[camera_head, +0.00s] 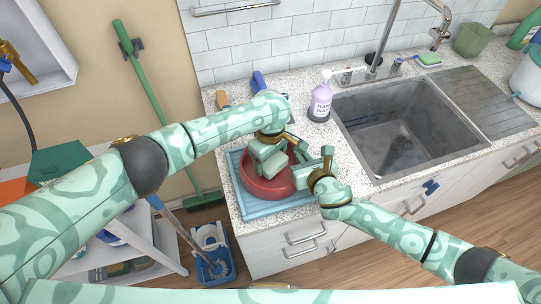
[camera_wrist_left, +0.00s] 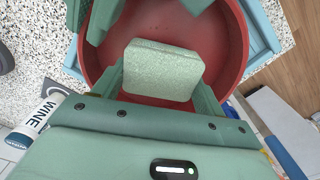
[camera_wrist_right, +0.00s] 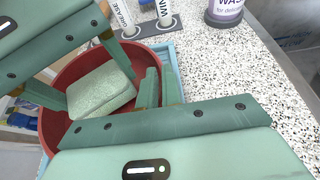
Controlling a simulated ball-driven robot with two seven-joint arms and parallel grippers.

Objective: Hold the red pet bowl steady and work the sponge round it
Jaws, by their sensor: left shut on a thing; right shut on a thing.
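The red pet bowl (camera_head: 258,188) sits in a light blue tray (camera_head: 262,212) on the counter left of the sink. My left gripper (camera_head: 273,158) is shut on a pale green sponge (camera_wrist_left: 162,70), which it holds inside the bowl. The sponge also shows in the right wrist view (camera_wrist_right: 100,90); whether it touches the bowl's floor is hard to tell. My right gripper (camera_head: 312,174) is shut on the bowl's right rim; its fingers show close together at the rim in the right wrist view (camera_wrist_right: 158,88). The grippers hide part of the bowl.
A purple hand wash bottle (camera_head: 321,103) stands behind and right of the tray. The empty grey sink (camera_head: 402,140) is to the right, with a tap (camera_head: 375,60). Bottles labelled in the right wrist view (camera_wrist_right: 148,22) stand behind the bowl. A green broom (camera_head: 158,110) leans at the left.

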